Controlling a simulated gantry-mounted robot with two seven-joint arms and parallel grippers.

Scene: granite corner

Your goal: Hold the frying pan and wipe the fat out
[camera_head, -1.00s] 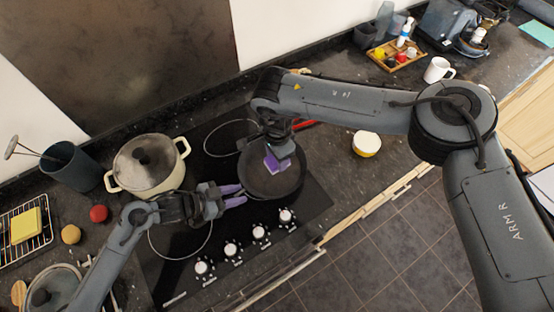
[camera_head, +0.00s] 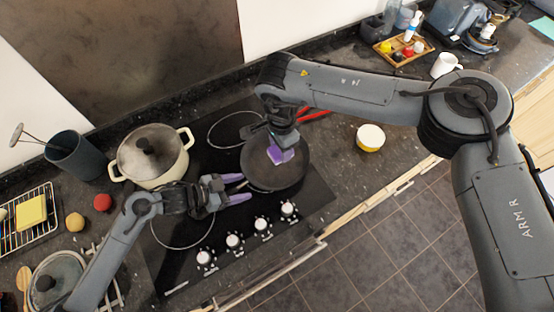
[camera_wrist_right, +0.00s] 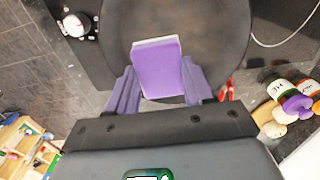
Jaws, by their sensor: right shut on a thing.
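The dark round frying pan (camera_head: 268,177) sits on the black hob, and it fills the upper middle of the right wrist view (camera_wrist_right: 215,35). My right gripper (camera_wrist_right: 158,88) is shut on a purple sponge (camera_wrist_right: 157,72) with a pale layer. The sponge (camera_head: 281,154) is over the pan's inside; whether it touches the bottom is unclear. My left gripper (camera_head: 243,188) is open and empty, its purple fingers spread at the pan's lower left rim. I cannot tell whether they touch the rim.
A cream lidded pot (camera_head: 152,157) stands left of the pan, behind my left arm. Hob knobs (camera_head: 233,241) line the front. A red-handled item (camera_head: 314,114) lies behind the pan. A yellow-and-white bowl (camera_head: 370,138) stands to the right, with clear counter around it.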

